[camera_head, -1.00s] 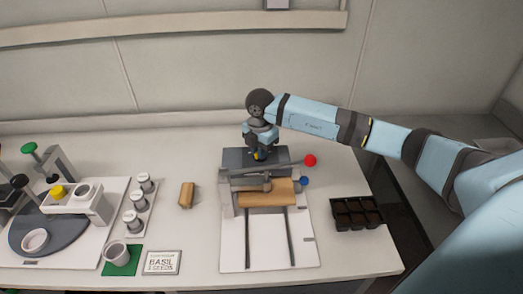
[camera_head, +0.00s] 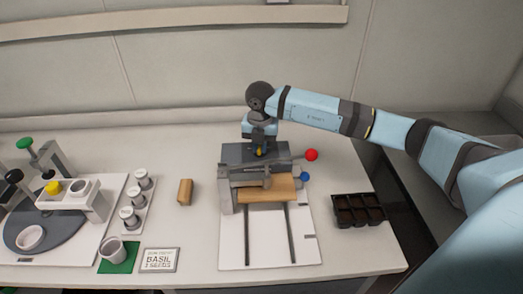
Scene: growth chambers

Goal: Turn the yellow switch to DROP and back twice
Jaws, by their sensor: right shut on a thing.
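The yellow switch (camera_head: 259,151) is a small yellow piece on the dark top of the machine in the middle of the table. My right gripper (camera_head: 259,146) points down over it and is shut on it, hiding most of it. The DROP marking cannot be read. The machine (camera_head: 232,156) has a grey frame, a red ball-ended lever (camera_head: 311,155) on its right and a blue knob (camera_head: 305,176) below that. My left gripper is not in view.
A wooden block (camera_head: 267,189) sits in the machine over a white base with two dark rails. A black seed tray (camera_head: 359,209) lies to the right. A loose wooden block (camera_head: 185,192), several capped jars (camera_head: 141,179), a cup (camera_head: 112,249) and a basil seeds card (camera_head: 160,260) lie left.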

